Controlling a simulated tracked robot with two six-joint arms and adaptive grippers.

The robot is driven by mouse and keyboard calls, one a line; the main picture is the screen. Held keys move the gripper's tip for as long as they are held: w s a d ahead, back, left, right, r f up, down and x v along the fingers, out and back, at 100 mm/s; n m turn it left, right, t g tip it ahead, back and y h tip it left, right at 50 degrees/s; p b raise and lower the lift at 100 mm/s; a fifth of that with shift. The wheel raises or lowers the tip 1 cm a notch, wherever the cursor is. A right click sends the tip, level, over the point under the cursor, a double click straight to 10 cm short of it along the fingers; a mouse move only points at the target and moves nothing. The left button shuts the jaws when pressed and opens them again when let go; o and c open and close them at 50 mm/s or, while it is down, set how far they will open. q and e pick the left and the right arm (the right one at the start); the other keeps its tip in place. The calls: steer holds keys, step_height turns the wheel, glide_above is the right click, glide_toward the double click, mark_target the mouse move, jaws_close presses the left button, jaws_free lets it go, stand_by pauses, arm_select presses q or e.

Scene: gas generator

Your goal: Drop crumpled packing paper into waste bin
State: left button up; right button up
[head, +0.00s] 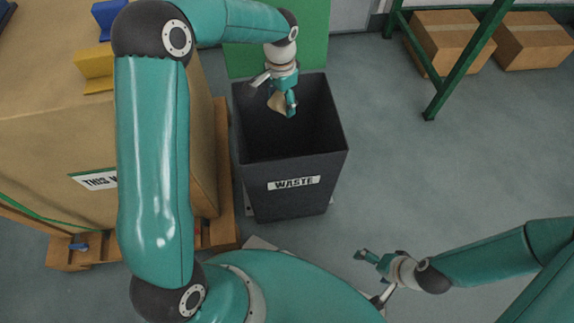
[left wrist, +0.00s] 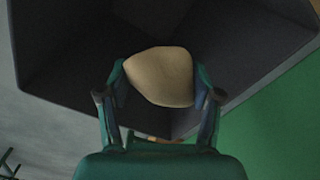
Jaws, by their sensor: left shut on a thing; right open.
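The dark grey waste bin (head: 290,175) stands open on the floor, with a WASTE label on its front. My left gripper (head: 284,105) is over the bin's opening, pointing down, and is shut on the tan crumpled packing paper (head: 276,102). In the left wrist view the paper (left wrist: 160,76) sits between both fingers of the gripper (left wrist: 162,85), with the bin's dark inside walls (left wrist: 75,50) behind it. My right gripper (head: 368,256) is open and empty, low over the floor to the right of the bin.
A large cardboard box (head: 60,140) on a wooden pallet (head: 222,225) stands close to the bin's left. A green panel (head: 245,60) is behind the bin. A green rack (head: 465,65) with cardboard boxes (head: 445,42) is at the upper right. The floor right of the bin is clear.

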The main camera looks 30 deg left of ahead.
arm_select(q)
step_height(320, 180, down, 2)
steer(key=shift+b, duration=0.5)
steer(key=o, duration=0.9)
steer(key=shift+r, duration=0.5)
step_height(320, 180, up, 11)
